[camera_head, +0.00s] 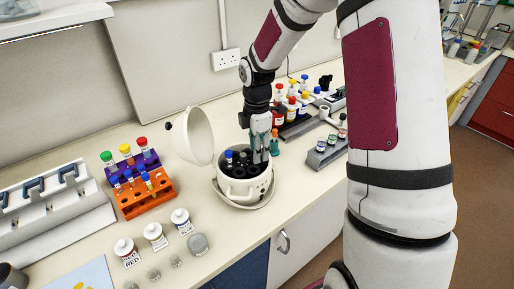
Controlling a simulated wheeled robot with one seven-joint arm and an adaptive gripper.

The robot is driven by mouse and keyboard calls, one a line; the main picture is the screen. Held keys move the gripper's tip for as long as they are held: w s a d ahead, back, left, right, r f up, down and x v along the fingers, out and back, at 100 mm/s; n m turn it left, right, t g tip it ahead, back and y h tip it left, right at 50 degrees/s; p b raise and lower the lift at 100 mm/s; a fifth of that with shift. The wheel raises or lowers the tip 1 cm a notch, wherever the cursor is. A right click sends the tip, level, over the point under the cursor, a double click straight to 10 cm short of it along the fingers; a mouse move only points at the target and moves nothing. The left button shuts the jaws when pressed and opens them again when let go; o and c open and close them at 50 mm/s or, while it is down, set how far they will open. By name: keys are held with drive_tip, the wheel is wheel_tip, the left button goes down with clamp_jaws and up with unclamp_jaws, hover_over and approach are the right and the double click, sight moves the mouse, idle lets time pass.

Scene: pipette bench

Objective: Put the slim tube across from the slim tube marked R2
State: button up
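A white round centrifuge (238,190) stands on the bench with its lid (199,135) open. Its dark rotor shows several holes, and a blue-capped slim tube (229,155) sits at the rotor's left side. My gripper (261,157) points down over the rotor's right side, with its fingertips at or just above the holes. Whether it is shut on a tube is too small to tell. More blue-capped slim tubes (146,178) stand in the orange rack (133,205) to the left. No R2 mark is readable at this size.
A purple rack (148,157) with green, yellow and red-capped tubes stands behind the orange one. Small labelled jars (155,235) are in front. A grey block with vials (322,152) and dark racks of coloured-capped bottles (298,122) stand right of the centrifuge, close to my arm.

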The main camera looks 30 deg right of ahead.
wheel_tip(320, 180, up, 12)
idle(0.6)
idle(0.5)
